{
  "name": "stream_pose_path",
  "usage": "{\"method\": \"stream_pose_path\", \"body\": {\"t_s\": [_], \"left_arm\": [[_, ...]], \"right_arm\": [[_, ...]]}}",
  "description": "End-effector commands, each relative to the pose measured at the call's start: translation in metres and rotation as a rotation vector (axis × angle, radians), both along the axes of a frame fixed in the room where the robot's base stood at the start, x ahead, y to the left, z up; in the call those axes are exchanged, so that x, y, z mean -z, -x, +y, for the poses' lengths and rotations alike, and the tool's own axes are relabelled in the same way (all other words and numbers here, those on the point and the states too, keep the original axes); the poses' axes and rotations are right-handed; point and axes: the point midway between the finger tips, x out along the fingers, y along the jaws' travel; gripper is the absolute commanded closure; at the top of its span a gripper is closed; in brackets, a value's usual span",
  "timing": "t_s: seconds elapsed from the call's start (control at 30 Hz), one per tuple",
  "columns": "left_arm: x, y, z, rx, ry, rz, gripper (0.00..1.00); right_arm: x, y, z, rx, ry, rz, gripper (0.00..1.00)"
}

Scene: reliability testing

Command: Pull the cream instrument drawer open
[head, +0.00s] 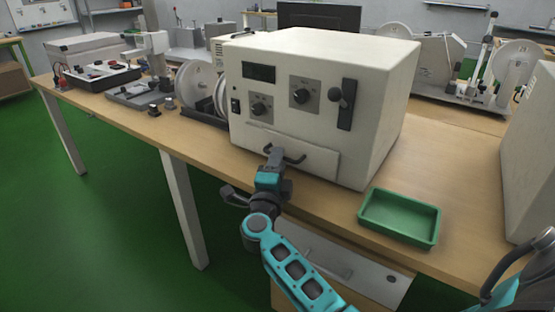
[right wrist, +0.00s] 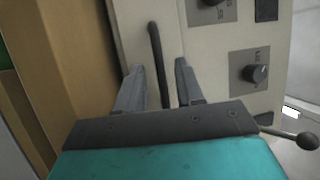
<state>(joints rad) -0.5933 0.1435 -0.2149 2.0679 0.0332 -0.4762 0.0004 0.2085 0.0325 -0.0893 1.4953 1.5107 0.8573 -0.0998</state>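The cream instrument (head: 335,75) stands on the wooden bench in the head view. Its drawer front (head: 318,163) is low on the face and looks flush with it. A dark bar handle (head: 295,159) crosses the drawer front. In the right wrist view the handle (right wrist: 158,60) runs up the picture between the two fingers. My right gripper (head: 273,156) is at the handle, with its fingers apart on either side of it. In the right wrist view the right gripper (right wrist: 160,75) shows gaps between fingers and handle. My left gripper is not in view.
A green tray (head: 400,217) sits on the bench right of the instrument, near the front edge. Knobs (head: 303,95) and a dark lever (head: 346,103) are above the drawer. Reels (head: 196,84) stand left of it. Another cream case (head: 531,150) is at the right.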

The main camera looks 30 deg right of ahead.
Motion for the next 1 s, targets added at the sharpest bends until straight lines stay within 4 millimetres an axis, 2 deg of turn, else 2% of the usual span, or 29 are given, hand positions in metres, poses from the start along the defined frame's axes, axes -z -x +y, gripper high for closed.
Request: {"method": "stream_pose_path", "body": {"t_s": [0.27,0.67,1.0], "left_arm": [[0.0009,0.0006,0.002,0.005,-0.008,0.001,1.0],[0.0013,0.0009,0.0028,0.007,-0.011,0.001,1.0],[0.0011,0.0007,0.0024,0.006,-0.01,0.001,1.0]], "right_arm": [[-0.0004,-0.0001,-0.0002,0.0,-0.001,-0.001,0.63],[-0.0001,-0.0001,-0.0001,0.0,-0.001,-0.001,0.99],[-0.0001,-0.0001,-0.0001,0.0,-0.001,-0.001,1.0]]}}
